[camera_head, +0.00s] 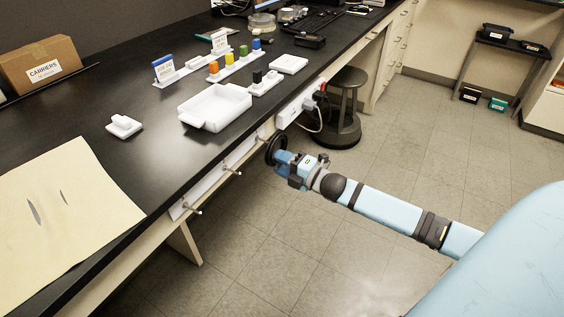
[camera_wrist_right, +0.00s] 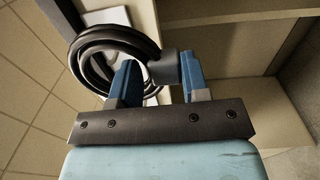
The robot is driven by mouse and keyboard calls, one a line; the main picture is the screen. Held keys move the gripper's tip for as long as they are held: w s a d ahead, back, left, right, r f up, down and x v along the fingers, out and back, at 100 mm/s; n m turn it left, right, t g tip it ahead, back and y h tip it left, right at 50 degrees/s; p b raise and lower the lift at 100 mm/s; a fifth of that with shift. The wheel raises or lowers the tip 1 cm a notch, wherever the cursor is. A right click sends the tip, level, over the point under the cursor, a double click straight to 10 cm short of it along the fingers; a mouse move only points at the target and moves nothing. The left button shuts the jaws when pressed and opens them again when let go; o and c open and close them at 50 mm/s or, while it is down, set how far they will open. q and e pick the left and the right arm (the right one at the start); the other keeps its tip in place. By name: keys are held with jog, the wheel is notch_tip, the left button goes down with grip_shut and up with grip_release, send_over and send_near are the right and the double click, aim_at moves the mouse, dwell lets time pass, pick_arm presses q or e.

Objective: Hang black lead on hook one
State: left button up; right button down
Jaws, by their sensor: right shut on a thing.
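The black lead (camera_head: 272,150) is a coiled loop at the front edge of the bench. My right gripper (camera_head: 284,158) is shut on it. In the right wrist view the lead's coil (camera_wrist_right: 82,68) hangs to the left of the blue fingers, and its thick black end (camera_wrist_right: 165,68) sits between the fingertips (camera_wrist_right: 159,80). A white rail (camera_head: 210,187) with metal hooks runs along the bench front. One hook (camera_head: 194,209) is nearest, another (camera_head: 234,172) is farther along, and a third (camera_head: 260,139) is close to the coil. I cannot read which is hook one. My left gripper is out of view.
On the black bench (camera_head: 150,165) stand a white tray (camera_head: 214,107), a small white block (camera_head: 124,125), coloured pieces (camera_head: 228,58) and a carriers box (camera_head: 42,65). A power strip (camera_head: 300,106) is on the bench front beyond the coil. A stool (camera_head: 345,100) stands behind. The floor in front is clear.

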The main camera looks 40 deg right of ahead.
jog(key=shift+w, duration=0.1)
jog(key=shift+x, duration=1.9)
jog(key=shift+a, duration=0.1)
jog(key=shift+f+b, duration=0.3)
jog(key=shift+f, duration=0.2)
jog(key=c, duration=0.5)
grip_release()
jog(key=shift+c, duration=0.5)
